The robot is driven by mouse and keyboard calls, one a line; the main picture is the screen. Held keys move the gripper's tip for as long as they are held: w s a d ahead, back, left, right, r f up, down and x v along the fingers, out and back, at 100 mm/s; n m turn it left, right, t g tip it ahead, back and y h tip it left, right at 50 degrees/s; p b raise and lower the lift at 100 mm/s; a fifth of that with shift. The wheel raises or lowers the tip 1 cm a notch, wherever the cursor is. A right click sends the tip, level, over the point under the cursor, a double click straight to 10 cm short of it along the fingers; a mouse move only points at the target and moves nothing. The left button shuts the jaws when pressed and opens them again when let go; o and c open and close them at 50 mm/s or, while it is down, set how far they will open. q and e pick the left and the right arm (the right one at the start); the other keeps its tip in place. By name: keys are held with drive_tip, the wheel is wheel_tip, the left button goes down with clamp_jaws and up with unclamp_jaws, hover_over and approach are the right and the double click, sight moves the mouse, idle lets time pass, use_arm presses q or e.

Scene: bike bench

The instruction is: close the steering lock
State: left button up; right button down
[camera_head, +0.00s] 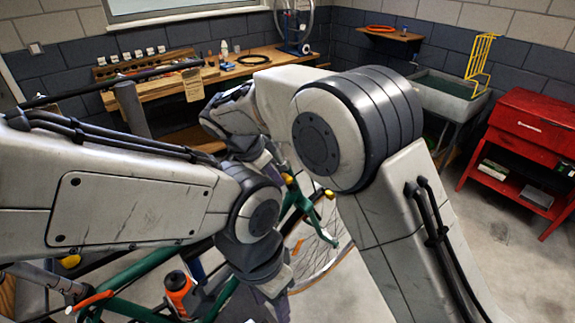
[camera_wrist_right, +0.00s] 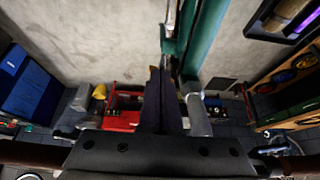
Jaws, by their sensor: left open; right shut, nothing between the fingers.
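A bike with a green frame (camera_head: 140,268) stands in front of me, largely hidden by my arms in the head view. I cannot make out the steering lock in either view. In the right wrist view a green tube (camera_wrist_right: 203,42) runs beside my right gripper (camera_wrist_right: 163,75), whose fingers are together with nothing between them. Whether they touch the tube I cannot tell. In the head view the right gripper is mostly behind my arm links. My left gripper (camera_head: 273,303) is low in the head view, pointing down near the bike frame, open; its tips are partly cut off.
An orange bottle (camera_head: 180,290) sits on the bike frame near the left gripper. A wheel (camera_head: 318,258) shows between my arms. Behind are a wooden workbench (camera_head: 245,68), a grey sink (camera_head: 450,98) and a red tool cart (camera_head: 520,135).

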drive_tip(key=shift+w+d+r, duration=0.45)
drive_tip(key=shift+w+d, duration=0.1)
drive_tip(key=shift+d, duration=0.1)
drive_tip(key=shift+r, duration=0.2)
wheel_tip(320, 180, up, 13)
drive_tip(key=s+a, duration=0.1)
idle(0.4)
drive_tip(key=shift+a+f, duration=0.1)
